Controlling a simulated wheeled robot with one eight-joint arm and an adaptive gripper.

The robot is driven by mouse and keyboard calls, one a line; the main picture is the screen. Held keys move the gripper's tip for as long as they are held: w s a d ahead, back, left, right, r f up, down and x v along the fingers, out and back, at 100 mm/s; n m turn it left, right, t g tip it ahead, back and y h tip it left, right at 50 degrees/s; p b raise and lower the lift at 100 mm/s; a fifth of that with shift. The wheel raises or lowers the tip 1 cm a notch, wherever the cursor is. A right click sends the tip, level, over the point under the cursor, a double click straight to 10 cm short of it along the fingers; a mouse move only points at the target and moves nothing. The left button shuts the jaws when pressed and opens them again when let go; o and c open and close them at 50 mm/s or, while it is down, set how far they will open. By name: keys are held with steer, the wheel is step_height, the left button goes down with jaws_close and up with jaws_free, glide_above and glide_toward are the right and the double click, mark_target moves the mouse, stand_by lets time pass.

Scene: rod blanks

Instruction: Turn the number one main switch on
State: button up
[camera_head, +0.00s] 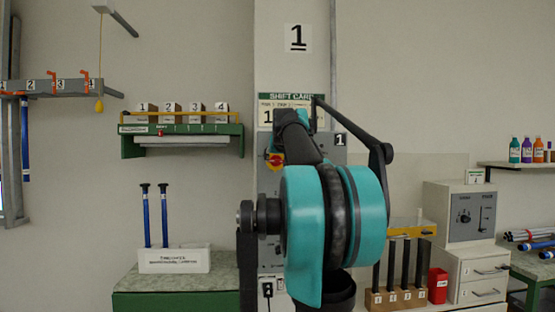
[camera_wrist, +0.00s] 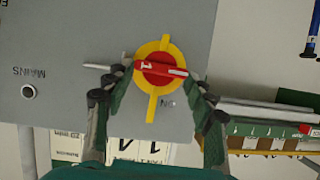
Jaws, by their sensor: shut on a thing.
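The number one main switch (camera_wrist: 158,68) is a red rotary knob with a white 1 on its handle, set on a yellow plate (camera_wrist: 152,106) on a grey panel. In the wrist view the scene is upside down. The handle lies nearly crosswise, and an ON label (camera_wrist: 167,104) sits below it. My gripper (camera_wrist: 160,82) has one finger on each side of the knob and is shut on its handle. In the head view the switch (camera_head: 272,161) shows only partly, and my arm hides the gripper.
The grey panel (camera_wrist: 60,50) also carries a MAINS lamp (camera_wrist: 28,91). A green shelf (camera_head: 182,130) with numbered boxes hangs left of it. A grey control box (camera_head: 472,212) stands at right, with a wooden rod block (camera_head: 398,298) in front.

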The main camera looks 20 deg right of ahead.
steer(key=m+y, duration=0.2)
steer(key=m, duration=0.1)
steer(key=shift+s+d+f+t, duration=0.1)
steer(key=shift+d+f+t, duration=0.05)
steer(key=shift+d+t, duration=0.25)
steer(key=shift+s+d+f+m+t+y, duration=0.1)
steer(key=shift+f+m+t+y, duration=0.35)
steer(key=shift+m, duration=1.2)
steer(key=shift+d+m+t+y, duration=0.15)
steer(key=shift+m+t+y, duration=0.65)
steer(key=shift+m, duration=0.9)
steer(key=shift+s+d+f+m+t+y, duration=0.1)
steer(key=shift+f+m+t+y, duration=0.35)
steer(key=shift+m, duration=1.2)
steer(key=shift+r+t, duration=0.2)
steer(key=shift+t, duration=0.1)
steer(key=o, duration=1.7)
steer(key=shift+w, duration=0.1)
